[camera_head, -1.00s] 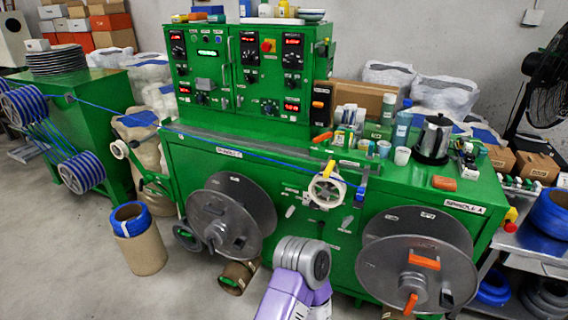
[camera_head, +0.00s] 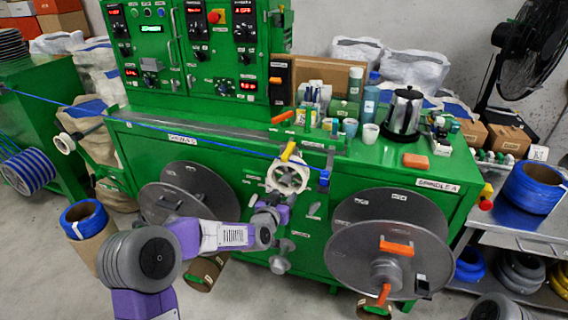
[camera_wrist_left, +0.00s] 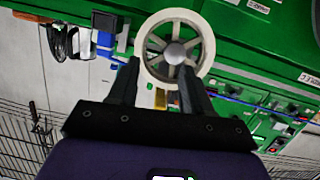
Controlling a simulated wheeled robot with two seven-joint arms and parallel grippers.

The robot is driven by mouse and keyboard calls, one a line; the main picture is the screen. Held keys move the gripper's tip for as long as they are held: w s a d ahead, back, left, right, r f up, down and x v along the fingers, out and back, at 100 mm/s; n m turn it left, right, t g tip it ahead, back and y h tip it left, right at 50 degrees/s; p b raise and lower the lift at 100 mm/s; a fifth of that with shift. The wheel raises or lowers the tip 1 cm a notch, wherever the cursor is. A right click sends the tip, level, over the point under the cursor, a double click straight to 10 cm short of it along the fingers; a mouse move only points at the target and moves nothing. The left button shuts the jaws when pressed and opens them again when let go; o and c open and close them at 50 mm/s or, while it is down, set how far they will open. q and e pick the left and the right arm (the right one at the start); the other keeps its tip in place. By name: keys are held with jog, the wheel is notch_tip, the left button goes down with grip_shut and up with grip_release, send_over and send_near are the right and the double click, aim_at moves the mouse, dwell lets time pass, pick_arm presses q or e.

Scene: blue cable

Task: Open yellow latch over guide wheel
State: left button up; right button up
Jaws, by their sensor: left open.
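The white spoked guide wheel (camera_head: 288,177) is on the front of the green machine; it also shows in the left wrist view (camera_wrist_left: 150,48). The yellow latch (camera_head: 288,151) lies slanted over the wheel's top edge. In the left wrist view a yellow piece (camera_wrist_left: 160,98) shows between the fingers, beyond the wheel's rim. My left gripper (camera_head: 270,202) is just below the wheel, partly hidden by my arm. Its fingers are spread (camera_wrist_left: 160,75) with nothing visibly held; contact with the wheel is unclear. My right gripper is out of view.
The blue cable (camera_head: 200,134) runs along the machine's front (camera_head: 225,162) to the wheel. A large grey reel (camera_head: 345,250) with orange handles stands out at the right, another (camera_head: 165,190) at the left behind my arm. Cups and a kettle (camera_head: 403,112) stand on top.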

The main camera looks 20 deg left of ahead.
aim_at(284, 158)
pick_arm(q)
jog(key=r, duration=0.3)
jog(key=w+a+r+t, duration=0.1)
jog(key=r, duration=0.2)
jog(key=w+a+r+t+y, duration=0.1)
jog(key=r, duration=0.2)
jog(key=shift+r+b, duration=0.15)
jog(key=shift+b, duration=0.15)
jog(key=shift+w+d, duration=0.1)
jog(key=shift+w, duration=3.55)
grip_shut()
